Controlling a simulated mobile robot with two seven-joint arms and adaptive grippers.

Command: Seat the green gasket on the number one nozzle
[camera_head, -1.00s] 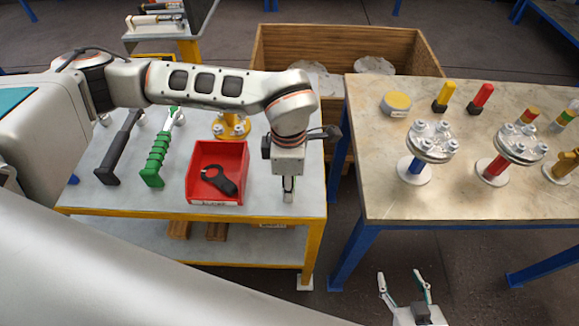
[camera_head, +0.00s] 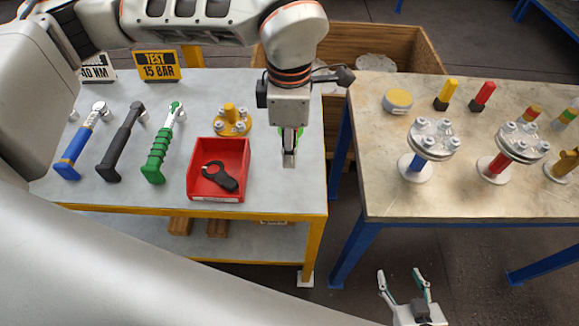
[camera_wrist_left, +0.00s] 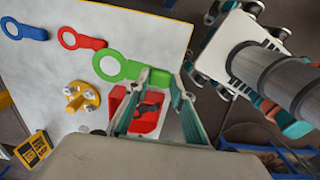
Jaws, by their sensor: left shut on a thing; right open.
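My left gripper (camera_head: 289,160) is shut on the green gasket (camera_head: 281,133), over the right part of the left table. In the left wrist view the gasket's ring (camera_wrist_left: 111,65) sticks out to the left, its tab between the fingertips (camera_wrist_left: 152,74). My right gripper (camera_head: 403,275) is open and empty at the bottom, in front of the right table. Flanged nozzles stand on the right table: one on a blue post (camera_head: 431,141), one on a red post (camera_head: 519,143), one yellow (camera_head: 567,165) cut off by the edge. I cannot read which is number one.
A blue gasket (camera_wrist_left: 25,30) and a red gasket (camera_wrist_left: 80,38) lie on the left table (camera_head: 262,185). A red bin (camera_head: 218,192) holding a black tool, a yellow bolted flange (camera_head: 232,117) and several wrenches stand there too. A wooden crate (camera_head: 390,45) sits behind the gap between tables.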

